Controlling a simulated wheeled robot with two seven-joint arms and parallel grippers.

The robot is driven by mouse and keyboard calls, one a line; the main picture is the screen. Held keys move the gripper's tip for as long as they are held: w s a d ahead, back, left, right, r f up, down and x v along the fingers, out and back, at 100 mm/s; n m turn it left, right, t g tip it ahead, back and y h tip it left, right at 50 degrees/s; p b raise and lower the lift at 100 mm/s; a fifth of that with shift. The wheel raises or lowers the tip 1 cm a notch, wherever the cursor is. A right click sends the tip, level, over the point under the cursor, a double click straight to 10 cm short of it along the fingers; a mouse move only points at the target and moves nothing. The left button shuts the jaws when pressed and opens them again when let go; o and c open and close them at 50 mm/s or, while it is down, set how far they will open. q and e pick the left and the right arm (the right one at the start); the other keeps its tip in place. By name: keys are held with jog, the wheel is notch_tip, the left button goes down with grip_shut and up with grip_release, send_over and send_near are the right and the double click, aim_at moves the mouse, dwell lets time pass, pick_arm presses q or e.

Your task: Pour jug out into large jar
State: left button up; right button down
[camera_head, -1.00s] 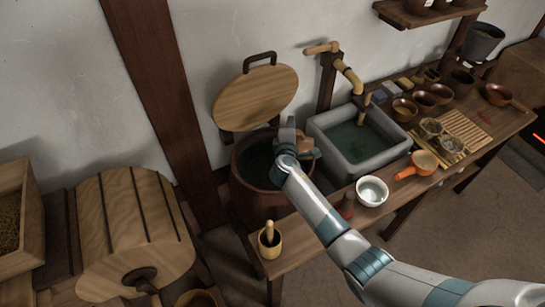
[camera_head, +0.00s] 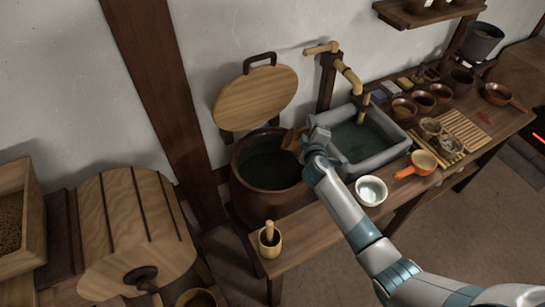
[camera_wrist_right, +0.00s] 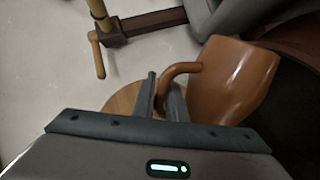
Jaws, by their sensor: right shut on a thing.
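The large jar (camera_head: 246,194) is a wide dark-brown vessel with a dark inside, standing open against the bench's left end. The jug (camera_head: 291,141) is brown and hangs above the jar's right rim. My right gripper (camera_head: 304,145) is to the jug's right, shut on its handle. In the right wrist view the jug (camera_wrist_right: 235,82) is large, with its looped handle (camera_wrist_right: 181,69) between the fingers (camera_wrist_right: 163,88). I cannot see the jug's contents or any stream. The left gripper is not in view.
A round wooden lid (camera_head: 255,98) leans on the wall behind the jar. A grey basin (camera_head: 387,156) under a bamboo spout (camera_head: 350,80) stands close to the right. A white bowl (camera_head: 371,190), an orange-handled pan (camera_head: 422,162) and a mortar (camera_head: 269,243) are on the bench.

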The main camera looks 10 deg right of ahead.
jog(key=d+m+b, duration=0.2)
jog(key=shift+s+f+m+y, duration=0.15)
jog(key=shift+s+m+y, duration=0.05)
jog(key=shift+m+y, duration=0.2)
jog(key=shift+s+d+f+m+t+b, duration=0.1)
jog(key=shift+d+m+t+b, duration=0.35)
jog(key=shift+d+m, duration=0.25)
jog(key=s+d+r+m+t+y+b, duration=0.1)
jog(key=d+m, duration=0.5)
jog(key=shift+s+m, duration=0.15)
jog(key=shift+m, duration=0.15)
jog(key=shift+d, duration=0.15)
